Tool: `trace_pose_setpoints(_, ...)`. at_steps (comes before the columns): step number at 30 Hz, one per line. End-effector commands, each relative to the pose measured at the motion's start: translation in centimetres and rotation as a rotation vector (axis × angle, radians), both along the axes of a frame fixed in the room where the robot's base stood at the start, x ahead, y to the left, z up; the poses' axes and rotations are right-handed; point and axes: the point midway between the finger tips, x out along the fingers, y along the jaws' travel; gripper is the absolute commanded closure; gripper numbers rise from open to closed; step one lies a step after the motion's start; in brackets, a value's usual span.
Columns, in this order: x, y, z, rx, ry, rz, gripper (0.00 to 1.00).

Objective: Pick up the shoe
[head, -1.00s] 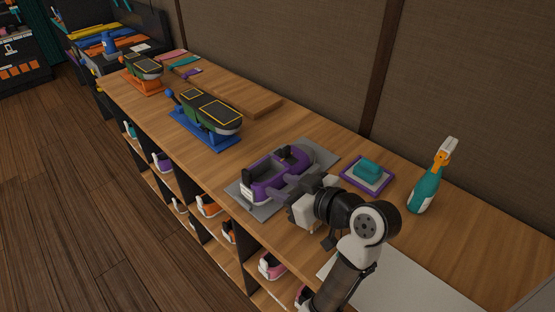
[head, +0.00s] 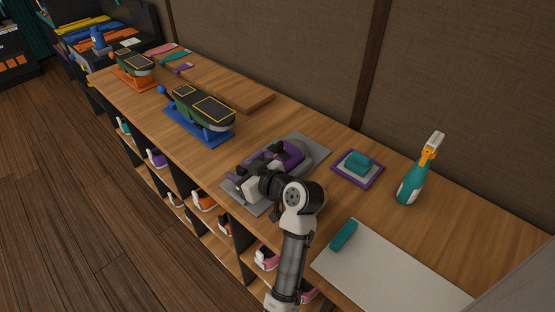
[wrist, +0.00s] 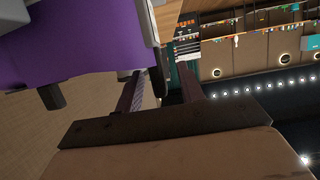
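In the wrist view a purple shoe (wrist: 80,38) with a grey and dark edge fills the upper left. There the two fingers of my gripper (wrist: 159,72) stand apart, with the shoe's dark edge reaching toward the gap between them. I cannot tell whether a finger touches the shoe.
A purple-edged tray (head: 343,173) with a teal block and a teal spray bottle (head: 413,183) stand to the right. A pale board (head: 380,272) with a teal brush (head: 344,235) lies in front. A blue stand (head: 204,127) is farther left. Shelves below hold several shoes.

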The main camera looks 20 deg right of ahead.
Motion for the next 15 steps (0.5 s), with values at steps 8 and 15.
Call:
trace_pose_setpoints(8, 0.18, 0.06, -0.13, 0.000, 0.000, -0.001, 0.66)
trace_pose_setpoints(15, 0.16, 0.05, -0.10, 0.000, 0.000, -0.001, 0.97)
